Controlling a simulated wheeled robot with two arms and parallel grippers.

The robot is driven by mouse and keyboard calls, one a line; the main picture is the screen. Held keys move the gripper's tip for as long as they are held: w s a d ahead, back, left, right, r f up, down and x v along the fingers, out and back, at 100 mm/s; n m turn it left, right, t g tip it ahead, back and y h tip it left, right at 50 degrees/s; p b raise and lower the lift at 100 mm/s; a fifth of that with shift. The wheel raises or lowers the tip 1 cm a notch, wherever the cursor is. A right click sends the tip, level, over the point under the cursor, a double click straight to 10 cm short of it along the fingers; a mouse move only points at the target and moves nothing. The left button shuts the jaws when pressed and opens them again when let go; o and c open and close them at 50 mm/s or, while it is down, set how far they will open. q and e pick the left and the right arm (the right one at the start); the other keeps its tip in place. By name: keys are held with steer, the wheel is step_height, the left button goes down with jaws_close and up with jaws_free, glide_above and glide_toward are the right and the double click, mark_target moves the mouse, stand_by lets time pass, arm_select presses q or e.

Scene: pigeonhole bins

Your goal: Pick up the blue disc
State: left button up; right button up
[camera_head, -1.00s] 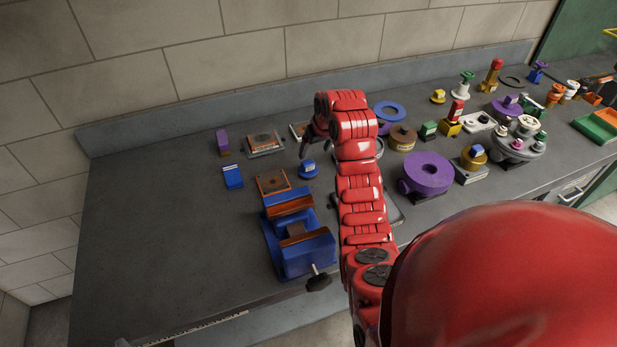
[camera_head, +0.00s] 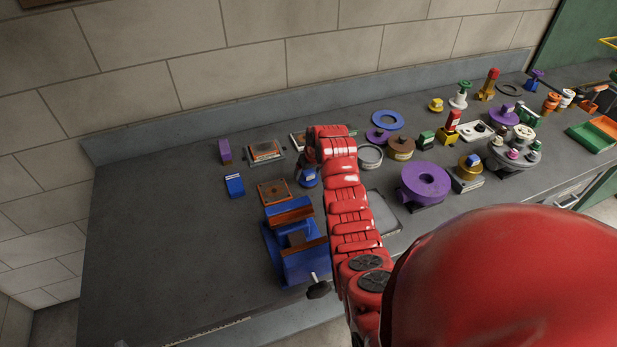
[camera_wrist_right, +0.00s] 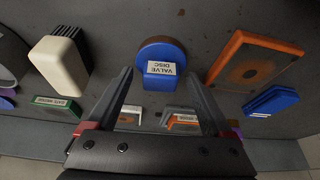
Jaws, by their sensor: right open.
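The blue disc (camera_wrist_right: 160,53) lies on the bench in the right wrist view, with a white label reading "VALVE DISC". In the head view the blue disc (camera_head: 309,181) shows only partly, below the end of my red right arm. My right gripper (camera_wrist_right: 160,74) is open and empty, its two dark fingers pointing toward the disc, one to each side of it in the picture. In the head view my right gripper (camera_head: 302,166) is mostly hidden by its arm. My left gripper is not in view.
A square orange-edged plate (camera_wrist_right: 254,60) lies right of the disc, a cream block (camera_wrist_right: 60,65) left of it. A blue vise (camera_head: 305,262) stands nearer the bench front. A blue ring (camera_head: 388,120) and several valve parts lie to the right.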

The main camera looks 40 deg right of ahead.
jaws_close()
stand_by(0.5)
